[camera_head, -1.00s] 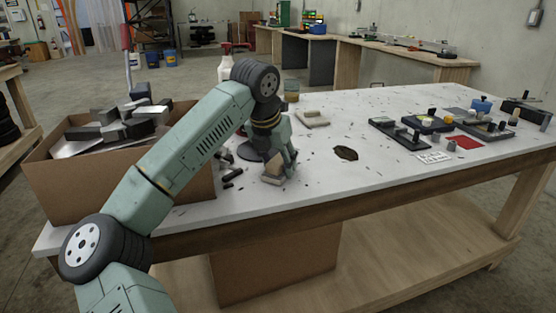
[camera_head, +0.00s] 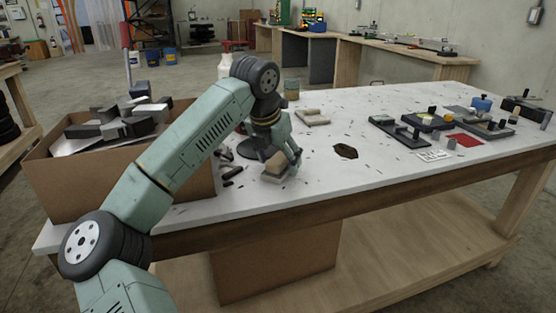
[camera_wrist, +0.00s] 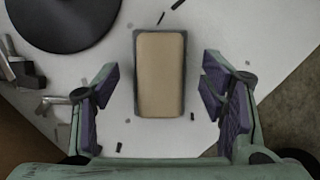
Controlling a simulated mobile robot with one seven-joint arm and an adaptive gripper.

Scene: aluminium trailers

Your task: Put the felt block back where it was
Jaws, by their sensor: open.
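The felt block (camera_head: 276,166) is tan and rests near the table's front edge, close to the cardboard box. In the wrist view the felt block (camera_wrist: 160,75) is an upright rectangle with a thin dark grey border around it, apparently a slightly larger grey piece under it. My gripper (camera_head: 284,152) is just above the block in the head view. In the wrist view my gripper (camera_wrist: 160,90) is open, one finger pair on each side of the block, with clear gaps on both sides. Fingers partly hide the block in the head view.
A cardboard box (camera_head: 120,180) of metal offcuts stands at left. A round dark base (camera_wrist: 65,20) is close to the block's left. Pale blocks (camera_head: 313,117) lie behind, a dark hole or patch (camera_head: 345,151) to the right. Trays and tools fill the table's right end.

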